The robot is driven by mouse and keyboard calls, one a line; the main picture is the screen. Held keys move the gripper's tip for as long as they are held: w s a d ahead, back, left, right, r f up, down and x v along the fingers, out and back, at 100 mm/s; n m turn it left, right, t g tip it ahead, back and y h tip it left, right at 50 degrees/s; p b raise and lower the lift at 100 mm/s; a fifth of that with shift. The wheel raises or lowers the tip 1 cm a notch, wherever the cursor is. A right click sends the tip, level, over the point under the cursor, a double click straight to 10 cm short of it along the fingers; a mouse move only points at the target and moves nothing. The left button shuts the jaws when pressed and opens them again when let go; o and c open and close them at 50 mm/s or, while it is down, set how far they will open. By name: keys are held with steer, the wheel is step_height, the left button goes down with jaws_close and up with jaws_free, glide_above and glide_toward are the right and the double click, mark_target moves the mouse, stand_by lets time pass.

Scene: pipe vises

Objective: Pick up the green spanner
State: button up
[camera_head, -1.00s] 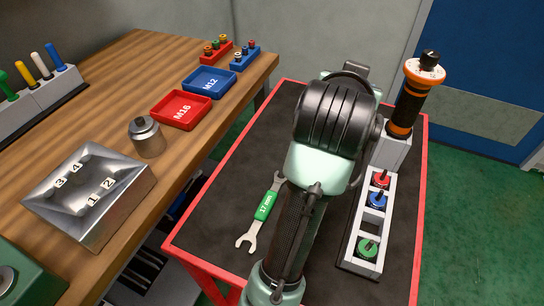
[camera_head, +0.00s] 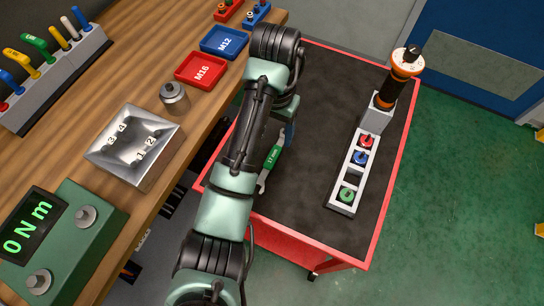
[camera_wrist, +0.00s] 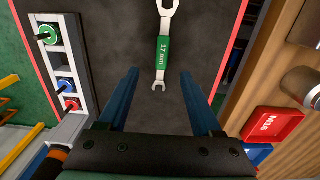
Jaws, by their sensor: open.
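The green spanner (camera_head: 272,157) lies flat on the dark top of the red-edged cart (camera_head: 310,190), partly hidden by my arm in the head view. In the head view the gripper is mostly hidden behind my arm, above the cart's left side.
A grey holder (camera_head: 343,190) with red, blue and green sockets stands on the cart's right, with an orange and black tool (camera_head: 399,80) upright behind it. The wooden bench (camera_head: 135,75) holds a red M16 tray (camera_head: 202,70) and blue M12 tray (camera_head: 225,42). The cart's middle is clear.

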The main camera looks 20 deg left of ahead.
steer(key=b, duration=0.3)
glide_above(271, 159)
steer(key=f, duration=0.5)
steer(key=shift+w+d+f, duration=0.15)
steer(key=shift+w+d, duration=0.05)
steer(key=shift+d, duration=0.05)
steer(key=f, duration=0.6)
steer(key=shift+s+a, duration=0.2)
steer(key=shift+a, duration=0.05)
jaws_close()
steer(key=shift+r, duration=0.1)
